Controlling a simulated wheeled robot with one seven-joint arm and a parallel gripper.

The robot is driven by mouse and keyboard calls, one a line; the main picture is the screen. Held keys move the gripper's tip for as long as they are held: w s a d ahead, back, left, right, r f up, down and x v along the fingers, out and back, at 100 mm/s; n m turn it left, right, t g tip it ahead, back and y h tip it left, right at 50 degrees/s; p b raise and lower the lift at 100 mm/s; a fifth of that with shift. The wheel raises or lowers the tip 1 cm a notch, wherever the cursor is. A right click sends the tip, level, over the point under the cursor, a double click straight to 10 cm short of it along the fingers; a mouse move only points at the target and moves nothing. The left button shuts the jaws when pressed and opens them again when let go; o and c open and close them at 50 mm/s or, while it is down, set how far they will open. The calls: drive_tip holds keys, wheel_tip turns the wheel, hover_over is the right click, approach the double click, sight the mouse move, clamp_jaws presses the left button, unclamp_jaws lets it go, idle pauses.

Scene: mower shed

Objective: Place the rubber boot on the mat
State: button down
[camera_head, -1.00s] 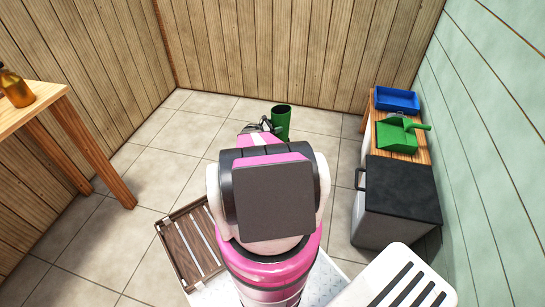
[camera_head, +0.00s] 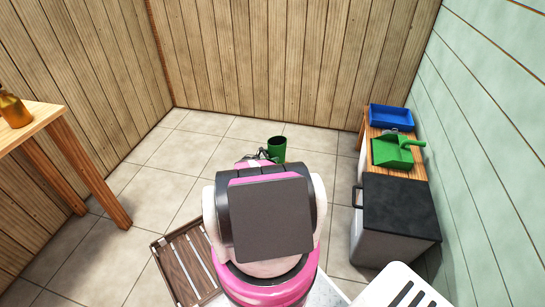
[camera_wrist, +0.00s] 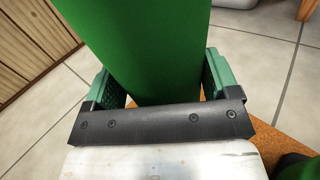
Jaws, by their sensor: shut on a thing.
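The green rubber boot (camera_head: 276,150) is in my gripper (camera_head: 259,157), ahead of my arm in the head view. In the wrist view my gripper (camera_wrist: 158,88) is shut on the boot's green shaft (camera_wrist: 150,40), with a green pad on each side. An orange-brown flat surface (camera_wrist: 283,142), which may be the mat, shows below the boot on the tiles. The head view hides this surface behind my arm. A dark green shape (camera_wrist: 297,168) at the lower right corner is cut off; I cannot tell whether it is part of this boot. I cannot tell whether the boot touches anything below.
A slatted wooden item (camera_head: 188,262) lies at lower left. A wooden table (camera_head: 62,140) with an amber bottle (camera_head: 13,110) stands left. At right are a dark-topped cabinet (camera_head: 398,210), a green dustpan (camera_head: 392,153) and a blue tray (camera_head: 391,117). Tiled floor (camera_head: 210,145) is clear toward the back wall.

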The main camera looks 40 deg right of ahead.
unclamp_jaws()
drive_tip(key=shift+f, duration=0.1)
drive_tip(key=v, duration=1.2)
drive_tip(key=s+a+r+m+t+y, duration=0.1)
drive_tip(key=s+a+r+m+y, duration=0.4)
drive_tip(key=a+r, duration=0.8)
drive_tip(key=s+a+r+m+t+y, duration=0.1)
drive_tip(key=s+a+r+m+y, duration=0.4)
drive_tip(key=s+a+r, duration=0.3)
drive_tip(key=s+a+r+m+t+y, duration=0.2)
drive_tip(key=s+a+r+m+y, duration=0.3)
drive_tip(key=a+r, duration=1.2)
drive_tip(key=s+a+y, duration=0.1)
drive_tip(key=a+y, duration=0.1)
drive_tip(key=a, duration=0.4)
drive_tip(key=shift+s+a+r+y, duration=0.2)
drive_tip(key=shift+s+r+y, duration=0.05)
drive_tip(key=shift+r+y, duration=0.1)
